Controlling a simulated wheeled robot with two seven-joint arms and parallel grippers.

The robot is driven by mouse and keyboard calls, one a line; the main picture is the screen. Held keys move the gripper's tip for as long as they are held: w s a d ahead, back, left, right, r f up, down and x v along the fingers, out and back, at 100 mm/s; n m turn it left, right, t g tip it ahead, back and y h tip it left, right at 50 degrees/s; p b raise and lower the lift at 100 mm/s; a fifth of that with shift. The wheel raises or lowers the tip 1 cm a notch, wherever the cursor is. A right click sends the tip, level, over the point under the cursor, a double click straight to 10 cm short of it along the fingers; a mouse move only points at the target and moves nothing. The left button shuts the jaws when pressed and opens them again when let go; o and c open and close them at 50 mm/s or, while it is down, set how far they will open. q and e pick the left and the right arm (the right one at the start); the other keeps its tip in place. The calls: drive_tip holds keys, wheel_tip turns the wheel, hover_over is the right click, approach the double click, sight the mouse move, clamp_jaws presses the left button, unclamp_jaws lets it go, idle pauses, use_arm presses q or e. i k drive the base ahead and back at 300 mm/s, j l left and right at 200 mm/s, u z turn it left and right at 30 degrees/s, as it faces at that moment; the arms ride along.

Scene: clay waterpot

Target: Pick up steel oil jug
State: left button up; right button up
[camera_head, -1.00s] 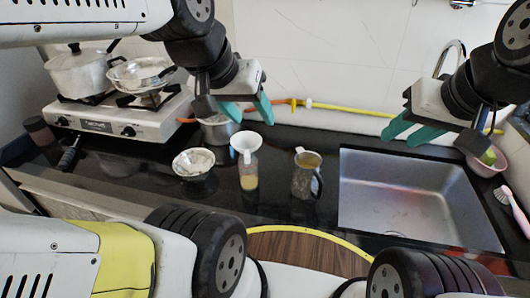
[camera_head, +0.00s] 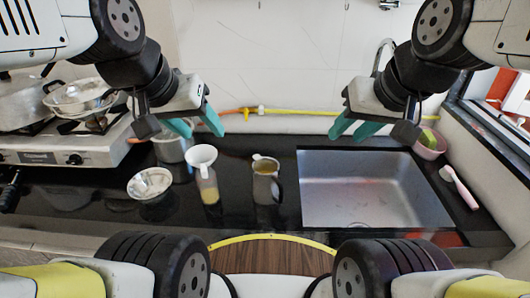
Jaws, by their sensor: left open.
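The steel oil jug (camera_head: 265,186) stands upright on the black counter, left of the sink. Its top is open, and its handle is on the right side. My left gripper (camera_head: 197,129) is open and empty, above the counter and left of the jug. My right gripper (camera_head: 353,131) is open and empty, in front of the sink's back edge and right of the jug. Both grippers appear higher than the jug in the picture, and neither touches it.
A bottle with a white funnel (camera_head: 207,187) stands left of the jug, with a metal bowl (camera_head: 151,190) beyond it. A steel pot (camera_head: 172,150) is behind. The gas stove (camera_head: 62,152) is at left, the sink (camera_head: 366,190) at right. A pink bowl (camera_head: 430,147) is at far right.

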sight(267, 188)
drive_tip(key=k+l+u, duration=0.2)
drive_tip(key=l, duration=0.15)
drive_tip(key=k+l+u, duration=0.2)
drive_tip(key=l, duration=0.15)
drive_tip(key=k+l+u, duration=0.15)
drive_tip(key=l, duration=0.15)
